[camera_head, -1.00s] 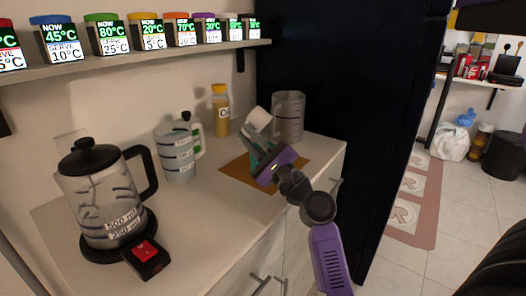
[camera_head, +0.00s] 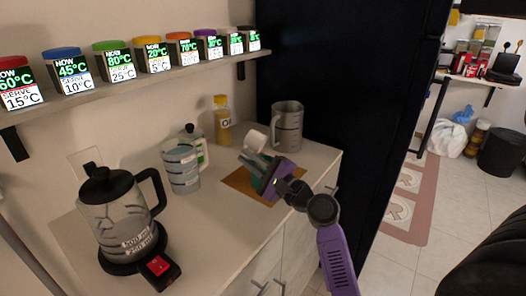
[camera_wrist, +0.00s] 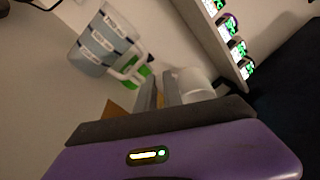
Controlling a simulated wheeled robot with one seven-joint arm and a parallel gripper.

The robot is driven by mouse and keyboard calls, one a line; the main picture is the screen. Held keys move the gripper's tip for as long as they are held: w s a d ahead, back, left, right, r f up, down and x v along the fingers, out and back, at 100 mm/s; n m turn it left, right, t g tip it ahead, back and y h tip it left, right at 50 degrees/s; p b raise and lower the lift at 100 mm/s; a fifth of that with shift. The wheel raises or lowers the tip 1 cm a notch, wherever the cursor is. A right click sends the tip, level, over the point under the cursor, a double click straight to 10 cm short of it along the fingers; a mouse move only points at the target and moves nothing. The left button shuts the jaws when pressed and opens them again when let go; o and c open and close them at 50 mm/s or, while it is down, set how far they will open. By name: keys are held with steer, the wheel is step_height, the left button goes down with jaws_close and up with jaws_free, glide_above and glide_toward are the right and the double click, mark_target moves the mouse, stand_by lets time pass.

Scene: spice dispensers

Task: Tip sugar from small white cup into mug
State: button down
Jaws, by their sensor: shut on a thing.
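My gripper (camera_head: 252,161) is shut on the small white cup (camera_head: 256,141) above the brown mat on the counter. In the wrist view the white cup (camera_wrist: 192,84) shows beyond the fingers, partly hidden by my gripper (camera_wrist: 165,95). The cup looks tilted; its contents cannot be seen. A grey banded mug (camera_head: 183,170) stands upright on the counter to the left of my gripper, apart from it. The banded mug also shows in the wrist view (camera_wrist: 98,45), with a pale handle. A grey jug-like vessel with a handle (camera_head: 287,128) stands behind and right of my gripper.
A kettle (camera_head: 115,222) on its base stands at the counter's front left. An oil bottle (camera_head: 222,125) and a white bottle with a green label (camera_head: 201,150) stand near the wall. A shelf (camera_head: 130,83) of labelled dispensers runs above. A dark tall panel (camera_head: 350,90) borders the right.

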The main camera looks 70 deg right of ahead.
steer(key=shift+r+g+p, duration=0.15)
steer(key=shift+g+p, duration=0.25)
steer(key=shift+p, duration=1.25)
steer(key=n+g+y+p, duration=0.1)
steer(key=g+p, duration=0.1)
steer(key=p, duration=0.6)
steer(key=shift+g, duration=0.4)
